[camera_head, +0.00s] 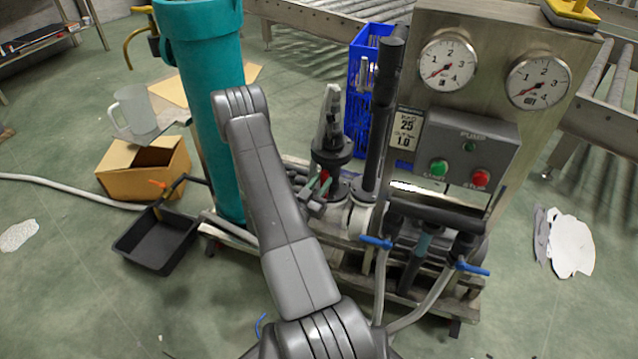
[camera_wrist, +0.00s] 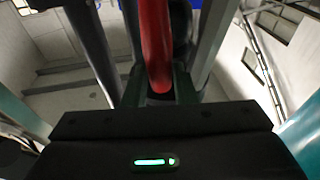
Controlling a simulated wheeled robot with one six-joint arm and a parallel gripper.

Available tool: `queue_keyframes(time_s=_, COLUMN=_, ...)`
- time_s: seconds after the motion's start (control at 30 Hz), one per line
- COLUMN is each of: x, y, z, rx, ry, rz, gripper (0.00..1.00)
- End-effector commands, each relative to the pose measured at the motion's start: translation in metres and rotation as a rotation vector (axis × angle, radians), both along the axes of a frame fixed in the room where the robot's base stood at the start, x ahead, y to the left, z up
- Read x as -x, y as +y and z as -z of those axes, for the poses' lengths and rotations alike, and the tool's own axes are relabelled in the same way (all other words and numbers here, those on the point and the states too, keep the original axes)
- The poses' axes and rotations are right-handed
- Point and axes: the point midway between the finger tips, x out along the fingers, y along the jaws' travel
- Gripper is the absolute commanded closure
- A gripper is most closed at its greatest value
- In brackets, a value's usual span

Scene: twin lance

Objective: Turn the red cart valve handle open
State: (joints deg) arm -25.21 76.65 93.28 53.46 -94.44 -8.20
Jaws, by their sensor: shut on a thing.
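The red valve handle (camera_wrist: 154,45) runs down the middle of the wrist view, its lower end between the jaws of my gripper (camera_wrist: 160,88). My gripper is shut on it. In the head view my gripper (camera_head: 318,192) is beside the dark pipework of the cart, with only a small red bit of the handle (camera_head: 326,180) showing. The rest of the handle is hidden by my gripper and arm. The valve body behind it cannot be made out clearly.
The cart carries a teal cylinder (camera_head: 216,110) on the left and a gauge panel (camera_head: 490,120) on the right. Two blue-handled valves (camera_head: 376,242) (camera_head: 470,268) sit low in front. A cardboard box (camera_head: 145,168) and black tray (camera_head: 157,240) lie on the floor at left.

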Motion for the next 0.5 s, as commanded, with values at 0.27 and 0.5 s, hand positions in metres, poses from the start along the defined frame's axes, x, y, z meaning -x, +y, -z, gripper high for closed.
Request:
queue_keyframes(time_s=0.27, x=-0.0003, y=0.0013, z=-0.0002, rx=0.0, ry=-0.001, rz=-0.003, gripper=0.54)
queue_keyframes(time_s=0.5, x=0.0024, y=0.0027, z=0.0004, rx=0.0, ry=0.0, rz=-0.003, gripper=0.54)
